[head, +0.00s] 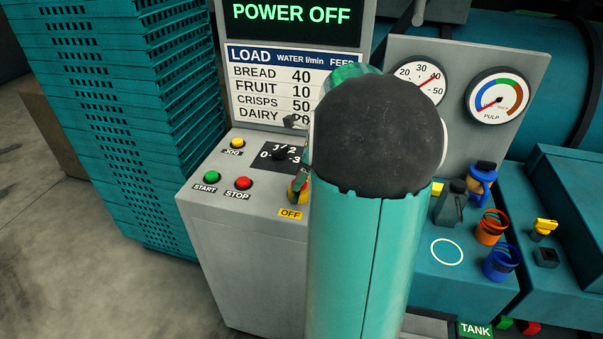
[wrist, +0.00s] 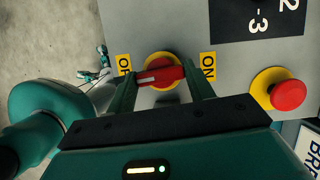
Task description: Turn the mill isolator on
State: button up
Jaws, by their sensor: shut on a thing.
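The mill isolator is a red handle (wrist: 160,76) on a round yellow base, seen in the wrist view. An OFF label (wrist: 124,64) is on its left and an ON label (wrist: 208,65) on its right. The handle lies nearly crosswise, with its white mark at the end towards OFF. My gripper (wrist: 161,74) is shut on the handle, one finger at each end. In the head view my arm hides most of the isolator, and the yellow OFF label (head: 290,213) shows beside it. The display (head: 291,14) reads POWER OFF.
A red mushroom button (wrist: 288,95) on a yellow base is right of the isolator in the wrist view. The grey panel also carries the green START (head: 212,177), red STOP (head: 243,183) and yellow JOG (head: 237,143) buttons. Stacked teal crates (head: 120,110) stand close on the left.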

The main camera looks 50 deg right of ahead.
jog(key=n+g+y, duration=0.1)
jog(key=n, duration=0.2)
jog(key=shift+w+d+n, duration=0.1)
jog(key=shift+n, duration=0.3)
jog(key=n, duration=0.2)
jog(key=n+g, duration=0.1)
jog(key=n, duration=0.1)
jog(key=shift+w+n+g+y, duration=0.1)
jog(key=shift+n+g+y, duration=0.2)
jog(key=shift+y, duration=0.1)
jog(key=n+g, duration=0.1)
jog(key=n, duration=0.3)
jog(key=shift+w+n+g, duration=0.15)
jog(key=shift+n+g, duration=0.15)
jog(key=shift+g, duration=0.1)
jog(key=shift+n+g, duration=0.7)
jog(key=shift+n, duration=1.3)
jog(key=shift+r, duration=0.1)
jog(key=o, duration=1.4)
